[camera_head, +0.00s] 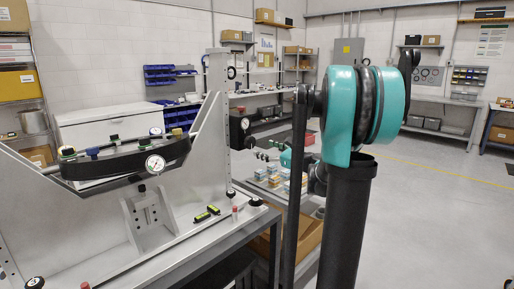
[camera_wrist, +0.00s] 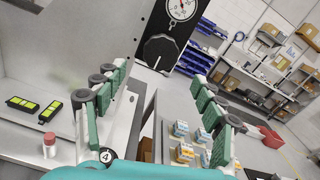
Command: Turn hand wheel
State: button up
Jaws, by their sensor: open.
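A black panel (camera_wrist: 178,32) with a white dial gauge (camera_wrist: 183,8) carries a round black knob (camera_wrist: 160,51), the likeliest hand wheel, at the top middle of the wrist view. In the head view the panel (camera_head: 236,130) is on the right side of the grey fixture (camera_head: 85,243); the wheel is too small there to make out surely. My gripper (camera_wrist: 160,82) is open, its green fingers spread wide with nothing between them. The knob lies beyond the fingertips, between them in the picture. In the head view my gripper (camera_head: 268,149) is right of the panel, apparently not touching it.
A black curved bar (camera_head: 110,163) with a gauge and coloured knobs crosses the fixture. Yellow-green blocks (camera_head: 207,213) and a red-topped pin (camera_head: 234,213) are on its base. Small boxes (camera_head: 272,181) stand on a bench to the right. The floor (camera_head: 440,210) farther right is clear.

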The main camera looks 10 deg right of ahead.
jog(key=shift+v, duration=1.6)
jog(key=s+a+f+n+g+h, duration=0.2)
jog(key=s+a+f+n+g, duration=0.25)
jog(key=s+f+n, duration=0.35)
jog(key=s+a+f+n+g+h, duration=0.2)
jog(key=s+a+f+n+g, duration=0.1)
jog(key=s+a+f+n, duration=0.45)
jog(key=s+d+f+n+g+h, duration=0.1)
jog(key=s+d+f+n+h, duration=0.2)
jog(key=s, duration=0.5)
jog(key=s+d+f+n+g+h, duration=0.2)
jog(key=s+d+f+n, duration=0.3)
jog(key=f, duration=0.5)
jog(key=s+n+h, duration=0.1)
jog(key=s+n, duration=0.1)
jog(key=s, duration=0.1)
jog(key=shift+s+d+n+h, duration=0.2)
jog(key=shift+d+n+h, duration=0.1)
jog(key=shift+d+n, duration=0.05)
